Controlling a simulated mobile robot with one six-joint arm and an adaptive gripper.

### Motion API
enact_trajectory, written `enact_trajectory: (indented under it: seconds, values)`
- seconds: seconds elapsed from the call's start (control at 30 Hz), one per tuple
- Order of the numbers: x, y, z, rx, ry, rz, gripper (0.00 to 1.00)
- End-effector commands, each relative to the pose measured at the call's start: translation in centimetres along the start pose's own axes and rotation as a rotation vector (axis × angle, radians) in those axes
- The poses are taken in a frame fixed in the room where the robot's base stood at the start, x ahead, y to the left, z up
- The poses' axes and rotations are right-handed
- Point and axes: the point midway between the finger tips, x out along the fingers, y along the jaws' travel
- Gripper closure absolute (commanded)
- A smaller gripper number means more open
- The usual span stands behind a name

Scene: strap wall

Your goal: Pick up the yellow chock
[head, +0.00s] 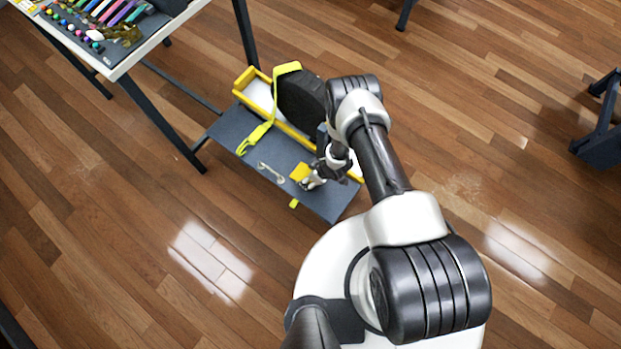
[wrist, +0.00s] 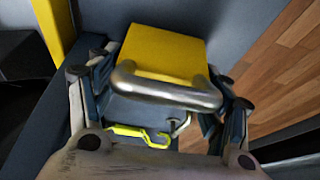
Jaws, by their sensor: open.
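The yellow chock (head: 300,172) lies on the dark grey shelf, near its front right end. In the wrist view the chock (wrist: 165,48) shows its yellow top between and beyond my fingertips. A curved metal bar (wrist: 165,92), like a handle, crosses in front of it; I cannot tell whether it is fixed to the chock. My gripper (head: 313,183) is just to the right of the chock in the head view. In the wrist view my gripper (wrist: 160,84) is open, one finger on each side of the bar. The chock's lower part is hidden.
A yellow-edged tray (head: 248,77) holds a black bulky item (head: 302,98) behind the chock. A yellow-green strap (head: 268,125) hangs over the tray onto the shelf (head: 235,130). A grey metal piece (head: 270,173) lies left of the chock. A table leg (head: 165,125) stands at left.

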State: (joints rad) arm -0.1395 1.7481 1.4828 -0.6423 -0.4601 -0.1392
Motion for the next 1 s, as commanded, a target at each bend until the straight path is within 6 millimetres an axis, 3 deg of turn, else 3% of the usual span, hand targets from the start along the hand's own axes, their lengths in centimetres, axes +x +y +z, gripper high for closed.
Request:
enact_trajectory:
  seconds: [0.1, 0.33, 0.9, 1.0]
  values:
    - [1.05, -0.01, 0.04, 0.000, 0.000, 0.000, 0.28]
    - [0.98, 0.04, -0.07, 0.000, 0.001, 0.000, 0.28]
    - [0.97, 0.02, -0.05, 0.000, 0.001, 0.000, 0.66]
    - [0.96, 0.06, -0.11, 0.000, 0.002, 0.001, 0.69]
